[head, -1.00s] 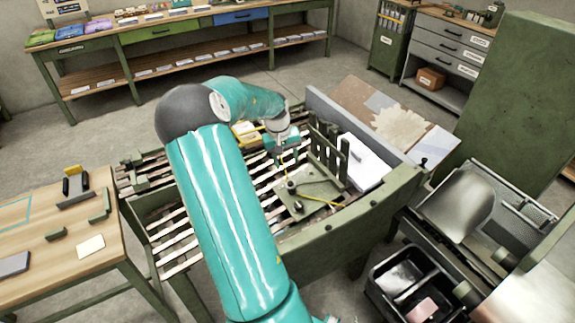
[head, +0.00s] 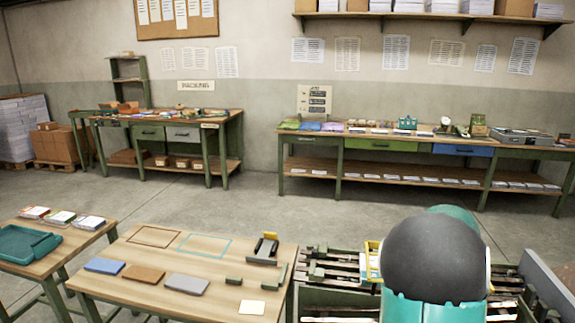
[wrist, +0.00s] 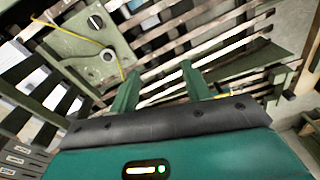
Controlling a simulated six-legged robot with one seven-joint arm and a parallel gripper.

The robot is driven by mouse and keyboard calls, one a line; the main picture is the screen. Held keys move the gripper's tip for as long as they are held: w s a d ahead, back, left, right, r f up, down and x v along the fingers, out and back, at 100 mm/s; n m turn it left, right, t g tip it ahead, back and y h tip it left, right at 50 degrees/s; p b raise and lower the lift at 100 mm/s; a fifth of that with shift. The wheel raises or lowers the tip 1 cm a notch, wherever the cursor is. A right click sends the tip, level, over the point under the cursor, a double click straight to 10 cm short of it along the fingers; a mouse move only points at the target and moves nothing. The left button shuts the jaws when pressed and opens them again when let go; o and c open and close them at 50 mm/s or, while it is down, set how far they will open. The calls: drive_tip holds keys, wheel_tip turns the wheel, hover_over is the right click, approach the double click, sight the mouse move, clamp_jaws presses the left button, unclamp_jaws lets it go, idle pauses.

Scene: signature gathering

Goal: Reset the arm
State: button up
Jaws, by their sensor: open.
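My gripper (wrist: 158,88) shows in the wrist view with its two green fingers apart and nothing between them. It is over the slatted green frame (wrist: 225,50). A green plate (wrist: 100,45) with a round knob and a yellow cord lies on the slats, to the upper left of the fingers. In the head view my arm's dark elbow and teal link fill the lower right and hide much of the slatted frame (head: 325,272); my gripper is hidden there.
A wooden table (head: 215,250) at lower left holds blue, brown and grey blocks, a small fixture and a pale card. A side table (head: 45,262) bears a teal tray. Long benches (head: 400,140) stand along the back wall. The floor between is clear.

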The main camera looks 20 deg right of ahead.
drive_tip(key=w+a+r+n+t, duration=0.1)
drive_tip(key=a+r, duration=0.3)
drive_tip(key=a, duration=0.4)
drive_tip(key=a+r+n+t+y, duration=0.1)
drive_tip(key=a+r+n, duration=0.15)
drive_tip(key=a, duration=0.45)
drive_tip(key=w+a+r+t, duration=0.1)
drive_tip(key=a+r, duration=0.4)
drive_tip(key=a, duration=0.3)
drive_tip(key=s+a+r+n+t, duration=0.1)
drive_tip(key=s+a+r+n, duration=0.1)
drive_tip(key=s+a, duration=0.3)
drive_tip(key=s+a+r+n+t, duration=0.1)
drive_tip(key=s+a+n, duration=0.2)
drive_tip(key=s+a, duration=0.3)
drive_tip(key=a, duration=0.5)
drive_tip(key=shift+a+r+h, duration=0.3)
drive_tip(key=shift+a+r, duration=0.05)
drive_tip(key=shift+c, duration=1.3)
